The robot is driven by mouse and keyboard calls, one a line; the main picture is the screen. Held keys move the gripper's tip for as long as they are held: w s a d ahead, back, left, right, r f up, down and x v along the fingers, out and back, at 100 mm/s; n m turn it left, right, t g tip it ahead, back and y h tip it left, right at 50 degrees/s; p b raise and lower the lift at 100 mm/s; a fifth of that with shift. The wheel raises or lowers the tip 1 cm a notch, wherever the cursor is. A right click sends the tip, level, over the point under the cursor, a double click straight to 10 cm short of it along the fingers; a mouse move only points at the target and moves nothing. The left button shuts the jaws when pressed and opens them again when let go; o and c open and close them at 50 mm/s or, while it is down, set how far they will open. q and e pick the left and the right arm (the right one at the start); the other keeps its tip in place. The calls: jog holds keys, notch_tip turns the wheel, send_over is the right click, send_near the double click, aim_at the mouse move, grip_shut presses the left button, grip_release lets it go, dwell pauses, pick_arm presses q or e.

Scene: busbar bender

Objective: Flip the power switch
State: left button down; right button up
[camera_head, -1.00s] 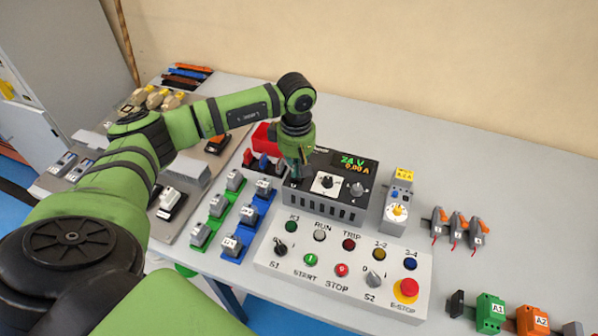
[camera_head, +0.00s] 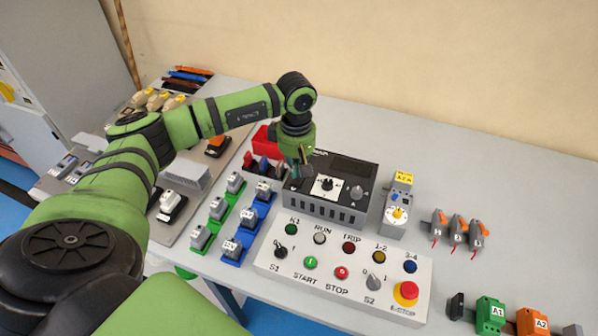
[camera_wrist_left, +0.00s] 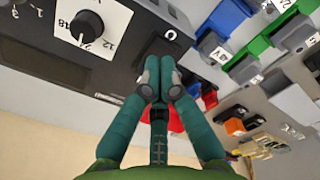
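The black power supply (camera_head: 322,208) stands at the middle of the bench, with a white-plated dial (camera_head: 327,185) and a dark, blank display (camera_head: 352,167). My left gripper (camera_head: 301,178) points down at the left end of its front panel. In the left wrist view the gripper's fingertips (camera_wrist_left: 158,72) are together with nothing seen between them. They are at the dark power switch (camera_wrist_left: 156,48), beside an "O" mark. The fingers partly cover the switch, and I cannot tell whether they touch it. My right gripper is not in view.
A control box (camera_head: 340,270) with buttons, lamps and a red E-stop stands in front of the supply. Green and blue terminal blocks (camera_head: 228,212) lie to the left, a red bin (camera_head: 265,136) behind. A grey timer-like device (camera_head: 397,208) stands to the right. The back right bench is clear.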

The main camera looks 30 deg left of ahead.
aim_at(296, 181)
pick_arm(q)
jog(key=shift+r+p, duration=1.3)
jog(key=shift+r, duration=1.4)
jog(key=shift+s+f, duration=0.1)
jog(key=shift+f, duration=0.05)
